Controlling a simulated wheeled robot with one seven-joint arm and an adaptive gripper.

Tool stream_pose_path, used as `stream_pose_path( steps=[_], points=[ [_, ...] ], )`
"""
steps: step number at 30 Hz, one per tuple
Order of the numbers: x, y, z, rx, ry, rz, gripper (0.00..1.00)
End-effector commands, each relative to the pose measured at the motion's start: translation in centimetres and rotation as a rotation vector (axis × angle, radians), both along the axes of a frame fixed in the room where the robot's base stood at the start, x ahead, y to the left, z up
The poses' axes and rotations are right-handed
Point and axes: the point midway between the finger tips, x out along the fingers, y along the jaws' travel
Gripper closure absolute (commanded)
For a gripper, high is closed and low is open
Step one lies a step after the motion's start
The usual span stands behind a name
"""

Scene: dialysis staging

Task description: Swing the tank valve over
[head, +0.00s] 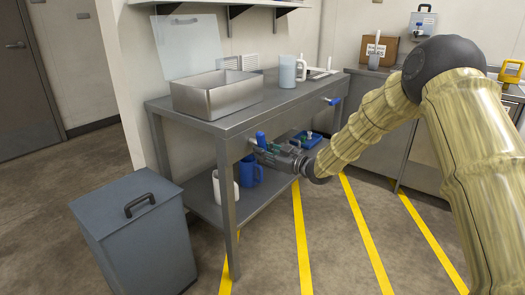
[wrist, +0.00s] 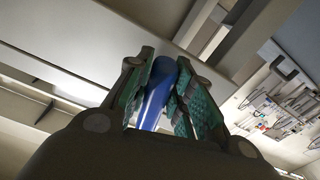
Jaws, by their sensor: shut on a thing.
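A blue valve handle (head: 260,138) sits at the front edge of the grey metal table, near its left front leg. In the wrist view the blue handle (wrist: 157,95) stands between the two green-padded fingers of my gripper (wrist: 163,92). My gripper (head: 267,150) reaches in from the right, just below the tabletop edge, and is shut on this handle. The valve body behind it is mostly hidden by my gripper. A second blue handle (head: 333,101) shows at the right end of the table front, apart from my gripper.
The tabletop holds an open metal bin (head: 217,95) and a pitcher (head: 288,72). On the lower shelf stand a white jug (head: 226,190) and a blue jug (head: 250,171), close under my gripper. A grey lidded bin (head: 135,235) is at front left. Striped floor in front is clear.

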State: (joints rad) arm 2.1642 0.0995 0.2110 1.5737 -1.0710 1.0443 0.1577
Motion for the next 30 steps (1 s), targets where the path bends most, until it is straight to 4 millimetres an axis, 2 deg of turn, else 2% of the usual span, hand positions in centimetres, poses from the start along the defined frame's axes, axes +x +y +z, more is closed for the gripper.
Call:
stream_pose_path(
  steps=[30],
  points=[
    [1.5, -1.1, 1.4, -0.576, -0.77, 0.001, 1.0]
  ],
)
